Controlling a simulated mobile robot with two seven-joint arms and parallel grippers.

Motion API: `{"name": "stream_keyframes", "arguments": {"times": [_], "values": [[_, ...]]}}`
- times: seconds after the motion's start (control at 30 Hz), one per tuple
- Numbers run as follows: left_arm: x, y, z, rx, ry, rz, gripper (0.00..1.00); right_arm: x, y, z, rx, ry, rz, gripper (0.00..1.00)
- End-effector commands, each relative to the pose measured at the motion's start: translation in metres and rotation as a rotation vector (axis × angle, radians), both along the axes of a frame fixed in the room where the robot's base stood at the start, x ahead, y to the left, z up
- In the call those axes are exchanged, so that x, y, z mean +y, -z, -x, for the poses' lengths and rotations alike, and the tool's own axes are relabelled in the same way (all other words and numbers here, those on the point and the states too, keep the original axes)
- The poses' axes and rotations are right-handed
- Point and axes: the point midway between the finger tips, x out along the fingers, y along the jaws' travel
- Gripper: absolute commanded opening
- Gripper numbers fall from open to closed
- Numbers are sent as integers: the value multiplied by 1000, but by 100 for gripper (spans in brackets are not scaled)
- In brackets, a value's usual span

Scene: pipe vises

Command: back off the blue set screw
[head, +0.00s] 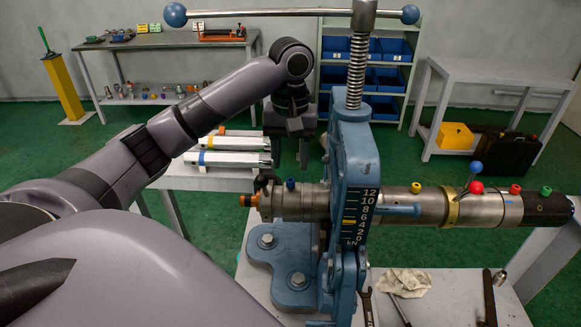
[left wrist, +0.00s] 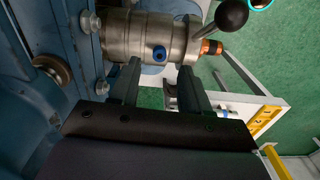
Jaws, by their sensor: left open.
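The blue set screw (head: 290,184) stands up from the steel collar on the left end of the pipe (head: 295,205), left of the blue vise frame (head: 356,150). In the left wrist view the screw (left wrist: 160,53) is a blue round head with a dark socket, on the steel cylinder (left wrist: 150,35). My left gripper (head: 288,155) points down above the collar, open and empty. In the left wrist view its two fingers (left wrist: 160,66) lie either side of the screw in the picture, apart from it. My right gripper is not in view.
Yellow (head: 416,188), red (head: 476,187) and green (head: 546,191) knobs sit along the pipe to the right. The vise's screw and crossbar (head: 290,12) rise close right of my left gripper. A wrench (head: 367,306) and rag (head: 405,281) lie on the bench. White bars (head: 228,159) rest behind.

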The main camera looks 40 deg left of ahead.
Motion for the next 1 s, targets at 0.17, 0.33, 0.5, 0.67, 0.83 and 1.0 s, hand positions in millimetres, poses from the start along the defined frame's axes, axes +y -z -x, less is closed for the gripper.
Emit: {"name": "stream_keyframes", "arguments": {"times": [0.17,0.33,0.5,0.67,0.83,1.0], "values": [[0,-15,-1,-2,1,-1,46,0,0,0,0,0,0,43],[0,-20,0,1,0,-1,46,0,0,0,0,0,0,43],[0,-21,0,2,0,0,46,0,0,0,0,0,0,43],[0,-21,0,2,0,0,46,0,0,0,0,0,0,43],[0,-21,0,2,1,0,46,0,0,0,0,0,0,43],[0,-19,-1,-1,1,-1,46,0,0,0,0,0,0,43]]}}
